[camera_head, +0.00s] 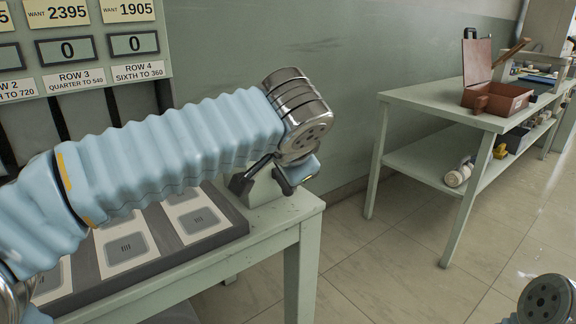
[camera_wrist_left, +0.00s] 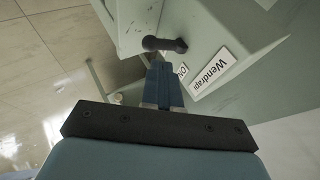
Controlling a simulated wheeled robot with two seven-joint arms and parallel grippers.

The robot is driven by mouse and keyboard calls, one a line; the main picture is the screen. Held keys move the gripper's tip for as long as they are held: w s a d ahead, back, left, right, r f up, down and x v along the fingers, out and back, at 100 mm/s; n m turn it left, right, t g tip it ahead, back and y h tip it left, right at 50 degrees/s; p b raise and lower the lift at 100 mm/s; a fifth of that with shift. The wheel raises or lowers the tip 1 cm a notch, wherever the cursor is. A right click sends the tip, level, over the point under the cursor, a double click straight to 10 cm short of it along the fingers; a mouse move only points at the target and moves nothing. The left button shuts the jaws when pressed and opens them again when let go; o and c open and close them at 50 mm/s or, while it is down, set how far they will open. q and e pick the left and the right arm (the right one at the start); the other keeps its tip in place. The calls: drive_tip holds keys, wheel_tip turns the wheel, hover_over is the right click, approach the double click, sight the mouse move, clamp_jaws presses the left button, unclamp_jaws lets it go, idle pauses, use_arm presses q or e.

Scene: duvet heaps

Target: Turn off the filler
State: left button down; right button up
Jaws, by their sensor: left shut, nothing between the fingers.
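In the left wrist view, a pale green box (camera_wrist_left: 212,22) carries a black lever-like handle (camera_wrist_left: 165,44). A white label starting "Wendrap" (camera_wrist_left: 211,73) is on it, and a smaller, partly hidden label (camera_wrist_left: 182,69) sits beside the fingers. My left gripper (camera_wrist_left: 163,68) is shut and empty, its fingertips right by the handle; I cannot tell whether they touch it. In the head view, my left arm reaches across to the table's right end and mostly hides the gripper (camera_head: 303,172). A pale green part (camera_head: 263,190) shows beneath it. My right gripper is out of view.
A pale green panel (camera_head: 90,92) with counters reading 0 stands at left. A dark tray (camera_head: 228,236) of cards lies on the table (camera_head: 285,213). A bench (camera_head: 430,99) at right holds a brown open box (camera_head: 495,98). Tiled floor between is clear.

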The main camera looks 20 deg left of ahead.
use_arm(q)
drive_tip(key=v, duration=1)
drive_tip(key=shift+s+d+f, duration=0.2)
drive_tip(key=shift+f, duration=0.1)
